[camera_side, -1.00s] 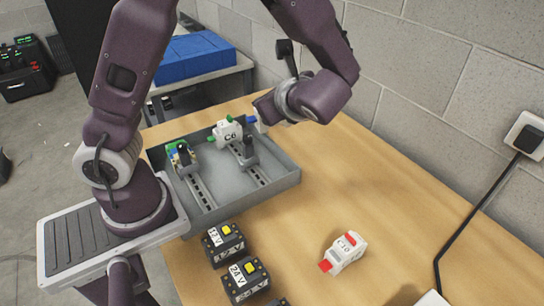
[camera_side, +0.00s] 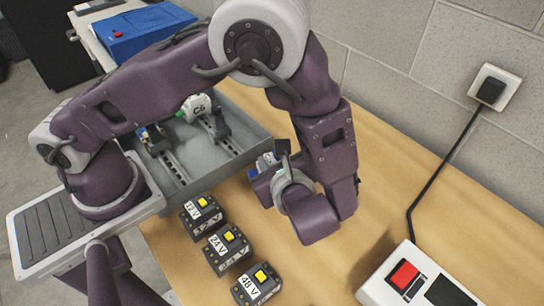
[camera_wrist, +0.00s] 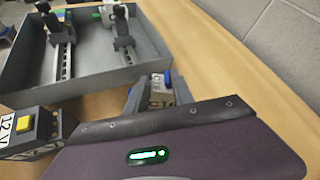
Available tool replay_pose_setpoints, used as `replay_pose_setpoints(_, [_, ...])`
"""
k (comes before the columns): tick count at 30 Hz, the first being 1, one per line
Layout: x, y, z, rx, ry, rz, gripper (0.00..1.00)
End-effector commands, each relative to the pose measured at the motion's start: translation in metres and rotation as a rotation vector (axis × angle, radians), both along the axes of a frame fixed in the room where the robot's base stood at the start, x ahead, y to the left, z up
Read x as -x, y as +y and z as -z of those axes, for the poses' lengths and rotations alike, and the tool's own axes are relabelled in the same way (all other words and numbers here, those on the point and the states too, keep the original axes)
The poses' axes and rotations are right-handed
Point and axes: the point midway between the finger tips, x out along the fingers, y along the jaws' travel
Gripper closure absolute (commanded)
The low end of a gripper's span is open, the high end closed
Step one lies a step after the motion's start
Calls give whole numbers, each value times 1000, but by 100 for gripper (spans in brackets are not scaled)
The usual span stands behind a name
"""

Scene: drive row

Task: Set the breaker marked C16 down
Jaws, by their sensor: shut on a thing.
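My gripper (camera_wrist: 155,95) is shut on a white breaker (camera_wrist: 160,84) with blue parts. Its label is partly covered by the fingers and seems to start C1; the last digit is unclear. In the side view the held breaker (camera_side: 266,161) shows beside my gripper (camera_side: 275,168), just outside the right end of the grey tray. I cannot tell whether it touches the table. The tray (camera_side: 248,128) holds two metal rails. A white breaker marked C6 with green parts (camera_side: 194,106) is on the far part of one rail; it also shows in the wrist view (camera_wrist: 109,13).
Black blocks with yellow buttons, marked 12 V (camera_side: 204,214), 24 V (camera_side: 229,249) and 48 V (camera_side: 257,285), stand in front of the tray. A box with a red button (camera_side: 404,275) is at lower right. Bare wooden table (camera_side: 375,175) lies right of my gripper.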

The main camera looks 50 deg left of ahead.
Motion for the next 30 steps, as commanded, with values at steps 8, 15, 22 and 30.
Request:
replay_pose_setpoints(8, [0,0,2,-2,-1,-1,100])
replay_pose_setpoints(15, [0,0,2,0,1,-1,49])
replay_pose_setpoints(22, [0,-2,-2,3,-1,0,49])
replay_pose_setpoints(30, [27,-56,-34,4,-2,4,49])
